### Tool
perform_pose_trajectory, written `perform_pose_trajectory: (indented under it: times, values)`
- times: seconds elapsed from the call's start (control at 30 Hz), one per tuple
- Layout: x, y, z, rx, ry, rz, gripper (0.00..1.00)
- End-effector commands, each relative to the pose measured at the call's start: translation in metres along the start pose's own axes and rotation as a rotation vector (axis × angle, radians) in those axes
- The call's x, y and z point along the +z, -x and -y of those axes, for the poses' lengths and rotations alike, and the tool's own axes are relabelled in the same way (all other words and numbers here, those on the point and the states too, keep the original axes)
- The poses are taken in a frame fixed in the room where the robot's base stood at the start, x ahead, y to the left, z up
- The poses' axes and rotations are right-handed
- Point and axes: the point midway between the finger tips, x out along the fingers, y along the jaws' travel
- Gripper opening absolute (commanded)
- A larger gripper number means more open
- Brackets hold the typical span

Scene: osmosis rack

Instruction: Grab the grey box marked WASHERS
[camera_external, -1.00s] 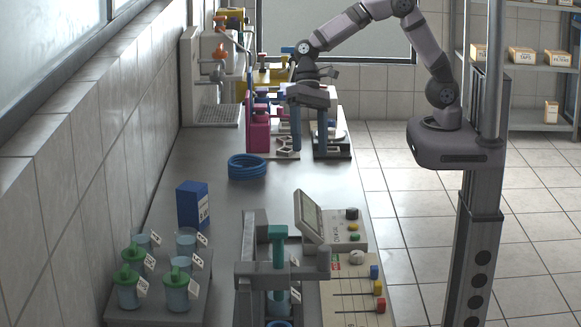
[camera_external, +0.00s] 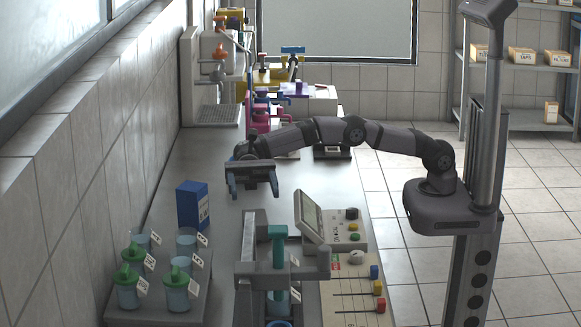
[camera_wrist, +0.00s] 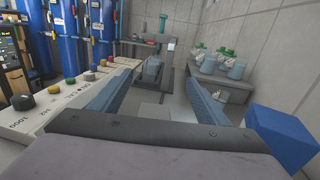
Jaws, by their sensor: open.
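I cannot make out a grey box marked WASHERS in either view; no such lettering is legible. My gripper (camera_external: 253,186) is open above the bench, to the right of a blue box with a white label (camera_external: 192,205). In the wrist view my gripper (camera_wrist: 159,80) has its two blue-grey fingers spread wide. A small plain grey block-like shape (camera_wrist: 153,110) shows between the fingers, and I cannot tell what it is. Nothing is visibly held.
A control console (camera_external: 346,232) and a grey press stand (camera_external: 282,268) stand nearer the camera. Lidded cups with tags (camera_external: 128,290) sit at front left. Cartons (camera_external: 524,56) stand on a shelf at back right. Bare bench (camera_external: 185,150) lies at centre left.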

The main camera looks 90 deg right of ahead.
Motion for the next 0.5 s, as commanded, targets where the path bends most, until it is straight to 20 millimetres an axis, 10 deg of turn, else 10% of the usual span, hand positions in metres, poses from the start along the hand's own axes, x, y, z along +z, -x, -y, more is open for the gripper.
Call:
perform_pose_trajectory:
  times: [0.5]
  values:
    - [-0.047, 0.000, 0.000, 0.000, -0.003, 0.000, 0.69]
